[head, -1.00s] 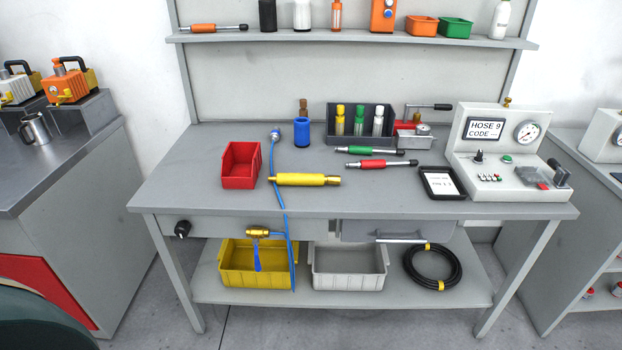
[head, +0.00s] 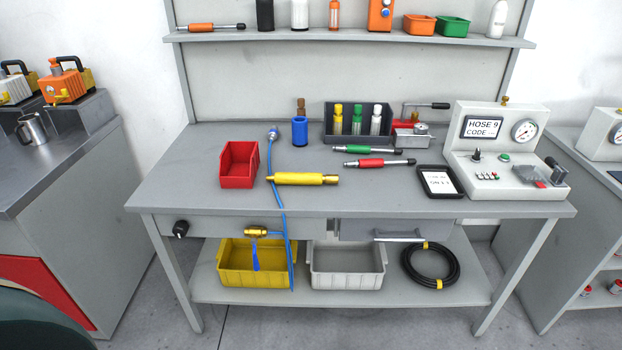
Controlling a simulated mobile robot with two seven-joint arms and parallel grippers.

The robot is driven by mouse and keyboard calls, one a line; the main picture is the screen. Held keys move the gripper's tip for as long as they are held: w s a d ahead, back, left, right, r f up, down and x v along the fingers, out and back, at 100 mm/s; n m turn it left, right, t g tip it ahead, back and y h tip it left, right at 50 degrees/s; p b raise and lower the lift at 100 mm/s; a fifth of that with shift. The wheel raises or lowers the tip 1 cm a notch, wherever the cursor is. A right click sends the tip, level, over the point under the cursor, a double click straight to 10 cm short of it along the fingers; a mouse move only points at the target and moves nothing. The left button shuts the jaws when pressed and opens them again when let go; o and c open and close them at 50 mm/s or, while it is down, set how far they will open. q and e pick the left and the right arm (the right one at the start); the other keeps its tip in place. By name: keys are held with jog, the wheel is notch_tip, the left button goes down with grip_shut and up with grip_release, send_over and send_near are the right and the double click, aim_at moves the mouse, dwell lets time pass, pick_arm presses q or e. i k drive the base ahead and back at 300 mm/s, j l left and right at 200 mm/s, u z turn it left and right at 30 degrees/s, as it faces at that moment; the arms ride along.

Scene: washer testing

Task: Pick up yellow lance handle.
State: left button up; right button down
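The yellow lance handle (head: 300,179) lies on its side across the front middle of the grey workbench (head: 200,180). Its left end is by the blue hose (head: 279,205), which runs down over the bench's front edge. Its right end has a brass-coloured tip and points right. Neither of my grippers is in the head view, and nothing holds the handle.
A red bin (head: 239,166) stands left of the handle. Green (head: 366,150) and red (head: 379,163) lances lie behind and right of it. A black-framed tablet (head: 439,182) and a test console (head: 507,150) are at right.

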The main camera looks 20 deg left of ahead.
aim_at(279, 178)
jog(key=i+j+u, duration=0.1)
jog(key=i+u, duration=0.25)
jog(key=i, duration=0.35)
jog(key=i+l+u, duration=0.1)
jog(key=i+u, duration=0.2)
jog(key=i, duration=0.4)
